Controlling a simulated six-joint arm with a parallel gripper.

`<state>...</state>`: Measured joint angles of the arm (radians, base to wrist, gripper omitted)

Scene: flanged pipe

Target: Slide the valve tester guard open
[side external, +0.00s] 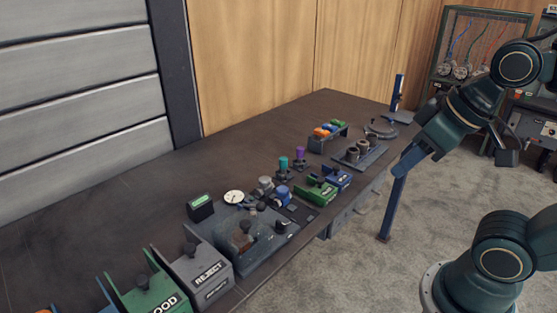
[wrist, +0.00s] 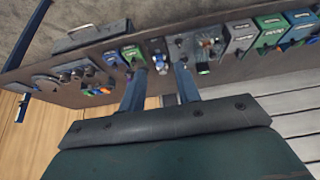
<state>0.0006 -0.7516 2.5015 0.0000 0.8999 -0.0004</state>
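The valve tester (side external: 275,258) is a dark grey unit near the front edge of the bench, left of centre in the side view. A clear, dome-like guard (side external: 234,232) appears to cover its left part, with a brown and dark part visible through it. Dark knobs stand near the guard; I cannot tell which is its handle. The tester also shows small in the wrist view (wrist: 186,46). My gripper (side external: 403,163) is held up to the right of the bench, well away from the tester. In the wrist view its two fingers (wrist: 158,82) are apart with nothing between them.
A grey REJECT bin (side external: 208,276) and a green bin (side external: 150,294) stand left of the tester. A gauge (side external: 233,197), a small green display (side external: 201,206), and green and blue trays (side external: 317,194) are close by. The back of the bench (side external: 230,150) is clear.

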